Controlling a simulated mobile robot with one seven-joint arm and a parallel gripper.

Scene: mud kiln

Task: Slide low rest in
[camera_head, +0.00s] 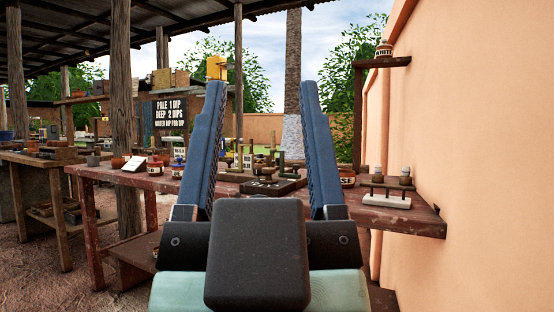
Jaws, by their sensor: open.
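My gripper (262,95) is open, its two blue-grey fingers pointing up and away with nothing between them. Beyond them, the reddish wooden table (120,178) runs across the view. Between the fingers, farther off, a dark low stand (270,187) sits on the table with a round brown piece on it and pale upright posts behind. I cannot tell which piece is the low rest. My gripper hides the table's front middle and part of what stands there.
A small rack with cups (390,184) stands on a white block at the table's right end, near the orange wall (490,150). Labelled jars (155,166) stand left. A wooden post (122,110) rises at left. A jar labelled WHITE (384,48) is on a high shelf.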

